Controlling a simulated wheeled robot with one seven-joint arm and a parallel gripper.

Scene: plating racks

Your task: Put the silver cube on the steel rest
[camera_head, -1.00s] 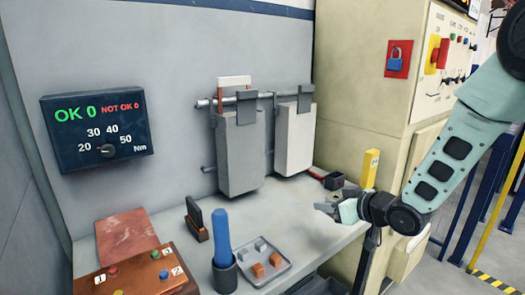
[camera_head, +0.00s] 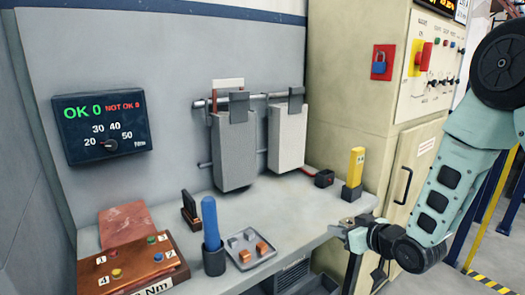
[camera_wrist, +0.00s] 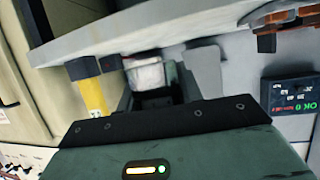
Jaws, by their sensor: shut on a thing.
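My gripper (camera_head: 345,229) is at the front right edge of the bench, below and in front of the yellow tool. In the wrist view its two dark fingers (camera_wrist: 156,92) flank a dark gap. It is shut on a small pale piece, apparently the silver cube, mostly hidden by the fingers. I cannot tell which thing is the steel rest.
A blue-handled tool (camera_head: 210,220) stands in a dark cup left of the tray. A yellow tool (camera_head: 356,166) stands in a dark holder at the right. Grey panels (camera_head: 233,150) hang from a rail. The bench (camera_head: 290,205) is clear between tray and yellow tool.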

